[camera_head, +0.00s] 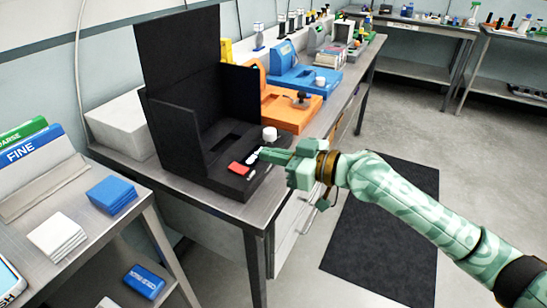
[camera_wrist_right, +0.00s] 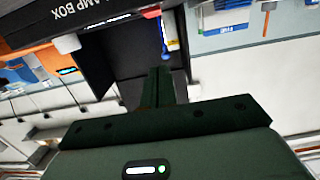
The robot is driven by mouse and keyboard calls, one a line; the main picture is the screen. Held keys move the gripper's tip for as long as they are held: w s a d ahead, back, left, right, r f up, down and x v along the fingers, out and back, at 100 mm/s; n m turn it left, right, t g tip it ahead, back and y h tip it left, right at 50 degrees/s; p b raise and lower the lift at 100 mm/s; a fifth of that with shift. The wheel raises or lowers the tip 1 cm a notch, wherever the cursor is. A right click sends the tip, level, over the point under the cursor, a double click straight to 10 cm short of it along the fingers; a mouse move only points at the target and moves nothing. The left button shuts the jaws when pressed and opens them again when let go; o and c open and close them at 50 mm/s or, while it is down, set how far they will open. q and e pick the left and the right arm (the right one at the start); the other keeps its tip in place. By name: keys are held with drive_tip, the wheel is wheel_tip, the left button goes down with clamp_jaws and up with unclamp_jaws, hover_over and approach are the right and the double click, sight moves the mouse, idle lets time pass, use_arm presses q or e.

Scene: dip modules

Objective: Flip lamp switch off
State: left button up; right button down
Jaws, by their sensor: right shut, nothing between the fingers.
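The black lamp box (camera_head: 185,140), with a tall back panel, stands at the near end of the steel bench. Its lettering, partly cut off as "AMP BOX", shows upside down in the right wrist view (camera_wrist_right: 88,12). On its front ledge are a red switch-like part (camera_head: 238,168), a small white part (camera_head: 251,157) and a white knob (camera_head: 269,133). My right gripper (camera_head: 262,154) is shut and empty, its fingertips at the ledge beside the white part. I cannot tell whether they touch it. In the wrist view the shut fingers (camera_wrist_right: 160,88) point toward the box. My left gripper is not in view.
An orange module (camera_head: 290,112) and a blue module (camera_head: 300,77) stand farther along the bench. A white block (camera_head: 118,122) is left of the box. A side table at left holds a blue sponge-like block (camera_head: 111,194) and white pads (camera_head: 57,236). A dark mat (camera_head: 385,235) lies on open floor.

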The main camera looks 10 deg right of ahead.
drive_tip(key=b, duration=0.1)
hover_over(245, 169)
drive_tip(key=shift+s+f, duration=0.1)
drive_tip(key=shift+f, duration=0.6)
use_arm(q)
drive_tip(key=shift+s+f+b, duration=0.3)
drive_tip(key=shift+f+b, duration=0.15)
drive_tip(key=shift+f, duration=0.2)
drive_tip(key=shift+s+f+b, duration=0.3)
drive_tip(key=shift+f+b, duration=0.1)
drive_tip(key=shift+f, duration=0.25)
use_arm(e)
drive_tip(key=shift+f, duration=1.8)
